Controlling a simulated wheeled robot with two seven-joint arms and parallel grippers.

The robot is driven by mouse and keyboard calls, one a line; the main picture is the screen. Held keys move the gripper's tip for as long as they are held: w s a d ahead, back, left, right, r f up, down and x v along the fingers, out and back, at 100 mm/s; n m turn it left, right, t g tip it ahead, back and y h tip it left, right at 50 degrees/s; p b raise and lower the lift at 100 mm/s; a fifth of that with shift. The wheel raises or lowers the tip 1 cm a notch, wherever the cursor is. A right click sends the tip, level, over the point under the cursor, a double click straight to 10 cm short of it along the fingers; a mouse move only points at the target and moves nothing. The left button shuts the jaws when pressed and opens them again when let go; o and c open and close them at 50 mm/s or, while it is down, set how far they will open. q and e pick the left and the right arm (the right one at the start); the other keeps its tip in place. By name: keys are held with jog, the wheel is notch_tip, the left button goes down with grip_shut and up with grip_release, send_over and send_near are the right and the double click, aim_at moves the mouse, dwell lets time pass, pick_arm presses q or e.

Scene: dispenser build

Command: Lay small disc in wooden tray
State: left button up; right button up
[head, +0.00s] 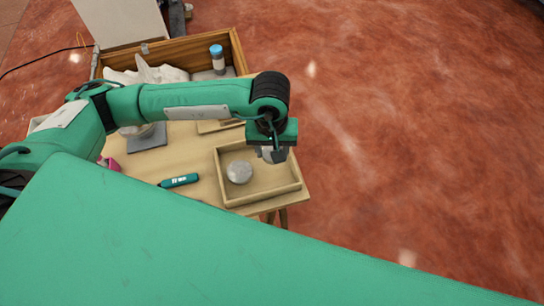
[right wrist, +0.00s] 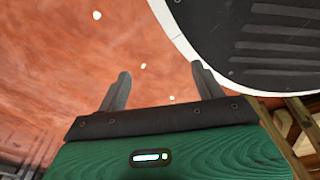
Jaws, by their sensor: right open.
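The wooden tray (head: 293,188) is a shallow square box with low walls at the right end of the table. A grey round disc (head: 239,172) lies in it, towards the left side. My left gripper (head: 272,156) points down over the back right part of the tray, apart from the disc and to its right. Its fingers are small and partly hidden, so their opening cannot be made out. In the right wrist view my right gripper (right wrist: 161,84) has its two fingers wide apart with nothing between them.
On the table (head: 150,170) lie a teal-and-black tool (head: 179,181) and a grey square pad (head: 147,140) with a round thing partly behind my left arm. A wooden crate (head: 239,50) behind holds white cloth (head: 150,73) and a blue-capped bottle (head: 217,58). Open floor lies right.

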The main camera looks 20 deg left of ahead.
aim_at(272, 167)
pick_arm(q)
notch_tip(272, 167, down, 4)
jog(key=shift+f, duration=0.5)
pick_arm(e)
jog(key=shift+s+d+f, duration=0.3)
jog(key=shift+s+f, duration=0.25)
jog(key=shift+s, duration=0.25)
pick_arm(q)
jog(key=shift+f, duration=0.1)
jog(key=o, duration=1)
jog(key=shift+c, duration=0.2)
jog(key=shift+w+r, duration=0.1)
jog(key=shift+r, duration=0.7)
notch_tip(272, 167, up, 11)
jog(key=shift+f+b, duration=0.2)
jog(key=shift+b, duration=0.4)
pick_arm(e)
jog(key=w+r, duration=0.1)
jog(key=w+a+r, duration=0.1)
jog(key=w+r, duration=0.1)
jog(key=w, duration=0.1)
jog(key=shift+a+r, duration=0.15)
jog(key=shift+a, duration=0.1)
